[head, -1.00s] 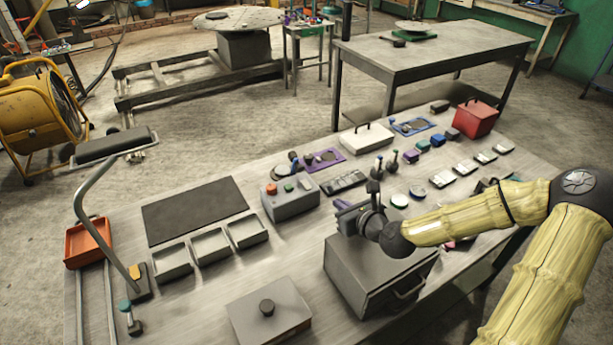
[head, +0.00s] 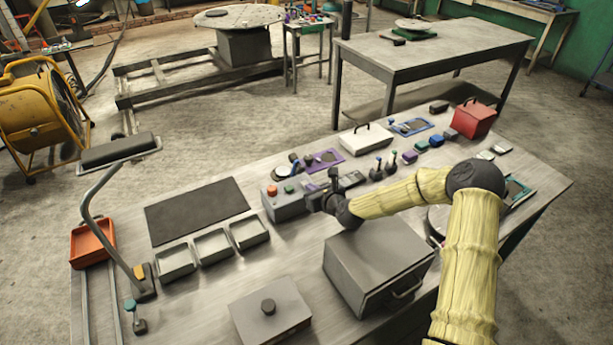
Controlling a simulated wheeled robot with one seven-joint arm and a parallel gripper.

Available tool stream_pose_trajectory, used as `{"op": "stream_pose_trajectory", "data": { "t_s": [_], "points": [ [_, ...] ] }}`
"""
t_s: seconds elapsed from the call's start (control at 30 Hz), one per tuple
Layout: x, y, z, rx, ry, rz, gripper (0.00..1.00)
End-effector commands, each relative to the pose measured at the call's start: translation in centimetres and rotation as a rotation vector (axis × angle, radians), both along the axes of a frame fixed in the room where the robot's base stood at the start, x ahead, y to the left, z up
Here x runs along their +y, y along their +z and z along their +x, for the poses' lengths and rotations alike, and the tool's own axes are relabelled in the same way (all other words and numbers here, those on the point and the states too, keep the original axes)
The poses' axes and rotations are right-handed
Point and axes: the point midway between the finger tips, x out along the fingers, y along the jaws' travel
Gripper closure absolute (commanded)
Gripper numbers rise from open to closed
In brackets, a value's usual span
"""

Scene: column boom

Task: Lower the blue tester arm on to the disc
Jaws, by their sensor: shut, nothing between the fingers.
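A blue-framed tester (head: 411,126) lies flat near the back edge of the bench, between the white case and the red box. It bears a small arm and a dark disc, too small here to tell how far the arm is raised. My gripper (head: 319,198) is at mid-bench, beside the right end of the grey button box, well to the left and front of the blue tester. It is shut and empty. It hides part of the grey box's right end.
A purple-framed tester (head: 322,159) lies behind the grey button box (head: 287,203). A white case (head: 365,140) and small levers (head: 377,168) stand between my gripper and the blue tester. A red box (head: 473,118) is to its right. A large grey box (head: 375,262) is below my arm.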

Motion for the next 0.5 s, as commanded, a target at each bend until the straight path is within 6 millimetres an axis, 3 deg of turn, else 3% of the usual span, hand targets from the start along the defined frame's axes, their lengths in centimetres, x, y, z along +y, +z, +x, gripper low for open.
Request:
{"op": "stream_pose_trajectory", "data": {
  "t_s": [0.03, 0.2, 0.5],
  "points": [
    [0.6, 0.9, 0.7, -0.005, 0.004, -0.002, 1.0],
    [1.7, 1.6, 2.3, -0.002, 0.002, -0.001, 1.0],
    [1.9, 1.6, 2.9, 0.0, 0.0, 0.0, 1.0]
  ]
}}
